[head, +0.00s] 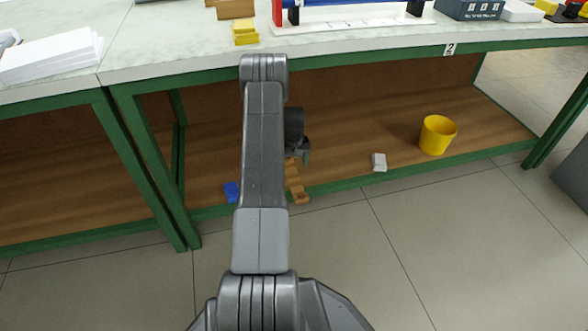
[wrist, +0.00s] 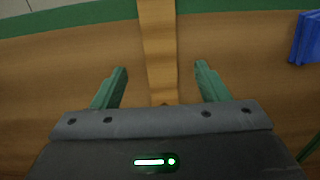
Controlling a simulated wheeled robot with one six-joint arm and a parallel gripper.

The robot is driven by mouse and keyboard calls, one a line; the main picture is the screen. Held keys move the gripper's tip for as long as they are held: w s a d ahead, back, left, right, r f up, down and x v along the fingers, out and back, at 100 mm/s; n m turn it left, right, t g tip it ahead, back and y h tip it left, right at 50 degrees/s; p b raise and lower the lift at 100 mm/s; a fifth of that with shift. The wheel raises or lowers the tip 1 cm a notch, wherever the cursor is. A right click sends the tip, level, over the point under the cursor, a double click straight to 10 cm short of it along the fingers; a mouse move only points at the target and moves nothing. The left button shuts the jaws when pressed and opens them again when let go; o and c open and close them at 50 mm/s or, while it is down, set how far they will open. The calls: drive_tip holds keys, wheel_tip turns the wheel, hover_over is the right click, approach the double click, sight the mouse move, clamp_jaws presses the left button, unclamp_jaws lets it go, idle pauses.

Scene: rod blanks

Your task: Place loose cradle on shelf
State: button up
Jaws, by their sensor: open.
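A tan wooden-looking piece (head: 299,194), which may be the loose cradle, lies on the brown lower shelf (head: 345,120) at its front edge. It is partly hidden by my arm in the head view. In the wrist view the long tan piece (wrist: 158,35) runs from the green shelf edge down between my fingers. My gripper (wrist: 160,68) is open, one green finger on each side of the piece, with a gap on both sides. In the head view my gripper (head: 303,155) shows just above the shelf, mostly behind my arm.
A blue block (head: 232,192) lies left of the tan piece and shows at right in the wrist view (wrist: 306,38). A grey block (head: 379,162) and a yellow bucket (head: 437,135) stand to the right. The bench top (head: 180,45) and green frame (head: 150,165) bound the shelf.

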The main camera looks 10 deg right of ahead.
wheel_tip(320, 180, up, 5)
drive_tip(key=p, duration=0.1)
hover_over(294, 180)
drive_tip(key=shift+f, duration=0.15)
wheel_tip(294, 180, down, 12)
drive_tip(key=b, duration=0.4)
drive_tip(key=shift+w+r, duration=0.15)
drive_tip(key=shift+r, duration=0.05)
drive_tip(key=shift+r+p, duration=0.8)
drive_tip(key=shift+r, duration=1)
